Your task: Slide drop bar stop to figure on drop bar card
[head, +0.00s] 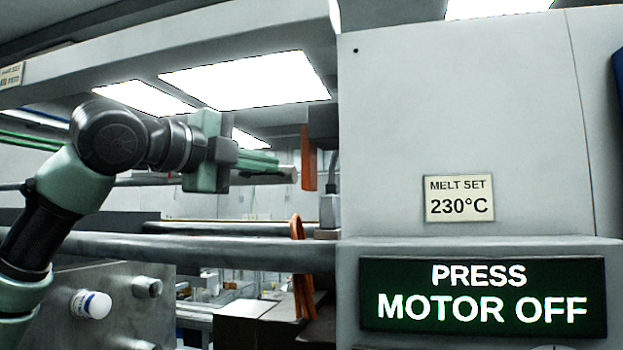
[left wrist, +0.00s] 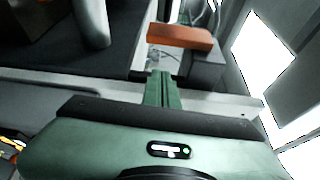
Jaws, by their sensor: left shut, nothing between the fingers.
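My left gripper (head: 276,161) reaches in from the left in the head view, its green fingers shut and empty, pointing right. In the left wrist view its closed fingers (left wrist: 161,76) lie across a pale grey bar (left wrist: 225,103), which may be the drop bar. The same bar (head: 285,175) ends just by the fingertips in the head view; I cannot tell whether they touch. An orange block (left wrist: 180,38) on a grey mount is beyond the fingertips; it seems to be the upright orange piece (head: 308,160) in the head view. I cannot clearly identify the stop. A small card (head: 12,75) at upper left is too small to read.
A large grey press housing fills the right, with a "MELT SET 230°C" label (head: 459,199) and a "PRESS MOTOR OFF" sign (head: 483,301). A thick steel tie bar (head: 200,247) runs below my arm. Orange hoses (head: 299,265) hang near the housing.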

